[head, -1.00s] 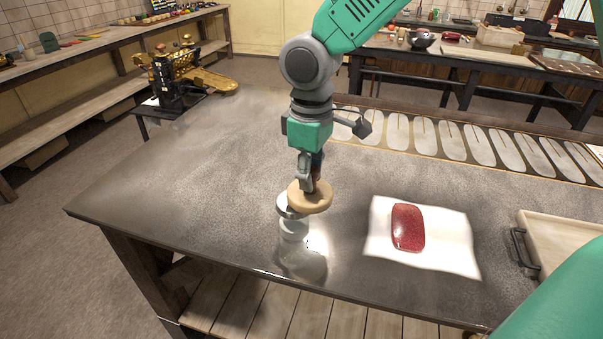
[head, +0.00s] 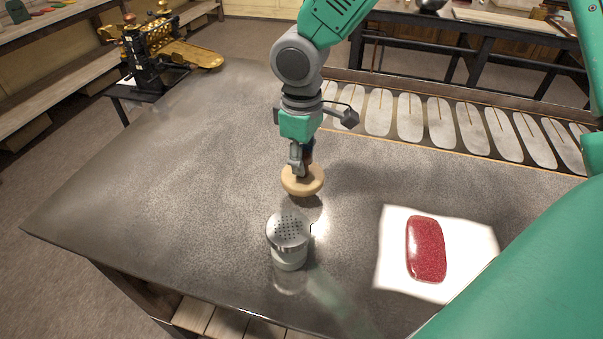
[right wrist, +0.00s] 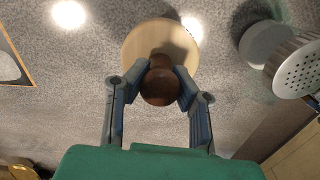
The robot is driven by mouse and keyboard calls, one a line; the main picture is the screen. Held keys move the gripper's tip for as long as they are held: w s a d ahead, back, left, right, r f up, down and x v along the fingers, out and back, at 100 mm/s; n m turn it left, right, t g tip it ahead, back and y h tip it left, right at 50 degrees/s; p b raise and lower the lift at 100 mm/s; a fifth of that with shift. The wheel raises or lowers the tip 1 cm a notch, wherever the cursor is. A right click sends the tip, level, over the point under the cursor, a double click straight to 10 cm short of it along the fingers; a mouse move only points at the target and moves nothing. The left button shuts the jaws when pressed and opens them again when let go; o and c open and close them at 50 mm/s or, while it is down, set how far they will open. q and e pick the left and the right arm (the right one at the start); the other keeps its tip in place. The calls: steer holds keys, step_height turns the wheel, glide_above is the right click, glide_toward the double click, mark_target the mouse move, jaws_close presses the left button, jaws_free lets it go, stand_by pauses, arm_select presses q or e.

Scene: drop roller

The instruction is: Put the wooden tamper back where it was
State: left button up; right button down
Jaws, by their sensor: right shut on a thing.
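The wooden tamper (head: 302,181) has a pale round disc and a darker brown knob. My right gripper (head: 301,160) is shut on the knob, and the disc hangs flat below it, over the dark table (head: 180,190). In the right wrist view the tamper's disc (right wrist: 160,43) lies beyond the brown knob (right wrist: 159,86), which sits between the two fingers (right wrist: 160,90). A gap between disc and table shows in the head view. My left gripper is not in view.
A metal shaker with a perforated top (head: 289,230) stands on a white base just in front of the tamper. A red slab (head: 426,249) lies on white paper (head: 393,270) at the right. Pale oval pieces (head: 410,118) line the back edge. The table's left side is clear.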

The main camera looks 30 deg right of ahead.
mark_target(309, 170)
steer(key=f, duration=0.1)
steer(key=d+f, duration=0.1)
steer(key=f, duration=0.2)
steer(key=shift+d+f, duration=0.15)
steer(key=shift+d, duration=0.15)
steer(key=shift+a, duration=0.35)
steer(key=c, duration=1.4)
jaws_free()
steer(key=shift+a, duration=0.25)
steer(key=shift+o, duration=0.2)
steer(key=shift+d+r, duration=0.25)
steer(key=r, duration=1.1)
steer(key=shift+w+a+r, duration=0.15)
steer(key=shift+a, duration=0.15)
steer(key=shift+d+r+p, duration=0.1)
steer(key=shift+r+p, duration=0.15)
steer(key=shift+p, duration=0.05)
steer(key=shift+d, duration=0.1)
steer(key=shift+d, duration=0.2)
steer(key=shift+a+f, duration=0.1)
steer(key=shift+a, duration=0.15)
